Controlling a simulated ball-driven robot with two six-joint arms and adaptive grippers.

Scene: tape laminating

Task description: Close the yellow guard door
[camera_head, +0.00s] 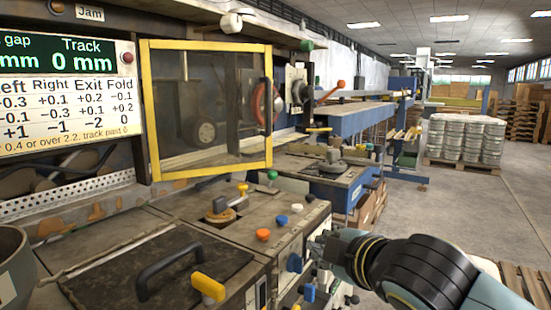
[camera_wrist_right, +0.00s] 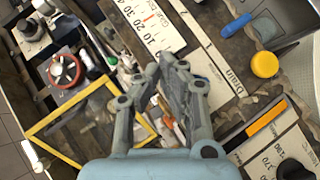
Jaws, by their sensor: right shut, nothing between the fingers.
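The yellow guard door (camera_head: 212,174) is a yellow frame around a see-through panel in the head view. It seems to stand ajar, its left side at the machine and its right side swung outward. A dark upright handle (camera_head: 268,93) is on its right side. Its frame also shows at the left of the wrist view (camera_wrist_right: 70,107). My right gripper (camera_head: 319,246) is shut and empty, below and to the right of the door and apart from it. My left gripper is not in view.
Orange, blue and white knobs (camera_head: 263,234) stand on the machine top near my right gripper. A yellow-knobbed lever (camera_head: 242,188) stands below the door, and a black handle (camera_head: 170,268) lies in front. An orange-tipped lever (camera_head: 331,92) is to the door's right.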

